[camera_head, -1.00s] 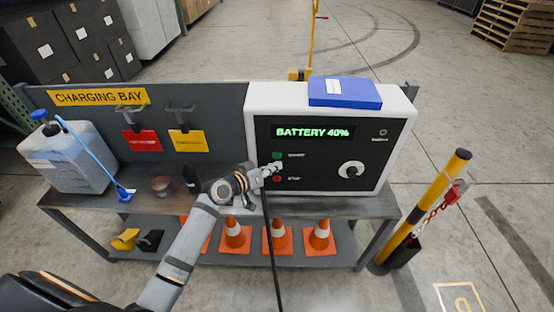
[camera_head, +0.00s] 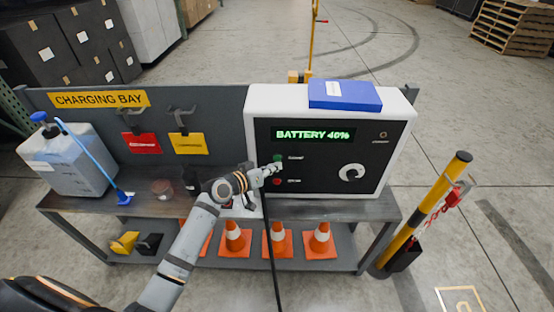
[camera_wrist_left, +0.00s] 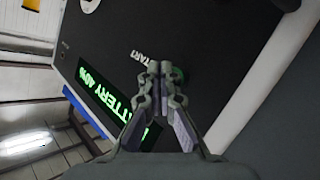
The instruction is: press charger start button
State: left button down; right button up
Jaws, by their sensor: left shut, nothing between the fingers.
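The charger (camera_head: 257,105) is a white box with a black front panel, standing on the bench. Its green display (camera_head: 312,134) reads "BATTERY 40%". The green start button (camera_head: 277,158) is at the panel's left, above the red stop button (camera_head: 277,181). My left gripper (camera_head: 276,169) is shut and empty, with its tips close to the start button. In the left wrist view the shut fingertips (camera_wrist_left: 160,66) are right beside the green button (camera_wrist_left: 178,75), partly covering it beneath the START label. I cannot tell whether they touch it. My right gripper is not in view.
The bench (camera_head: 330,208) carries a liquid jug (camera_head: 75,160) with a blue-handled brush at left. Several orange cones (camera_head: 320,240) stand on the lower shelf. A blue binder (camera_head: 344,94) lies on the charger. A yellow-black post (camera_head: 425,212) stands at right. A black cable hangs before the bench.

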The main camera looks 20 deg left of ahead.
pick_arm(q)
jog(key=shift+w, duration=0.15)
dwell(0.5)
jog(key=shift+w+a, duration=0.15)
jog(key=shift+w, duration=0.15)
jog(key=shift+w+a+b, duration=0.1)
jog(key=shift+w+b, duration=0.25)
jog(key=shift+b, duration=0.15)
dwell(0.4)
jog(key=shift+s, duration=0.1)
jog(key=shift+s+d+p, duration=0.25)
jog(key=shift+s+p, duration=0.1)
jog(key=shift+s, duration=0.35)
jog(key=s+p, duration=0.1)
jog(key=s, duration=0.1)
jog(key=s+d, duration=0.1)
jog(key=s, duration=0.1)
jog(key=shift+s+d+p, duration=0.2)
jog(key=shift+s+p, duration=0.15)
jog(key=shift+s, duration=0.05)
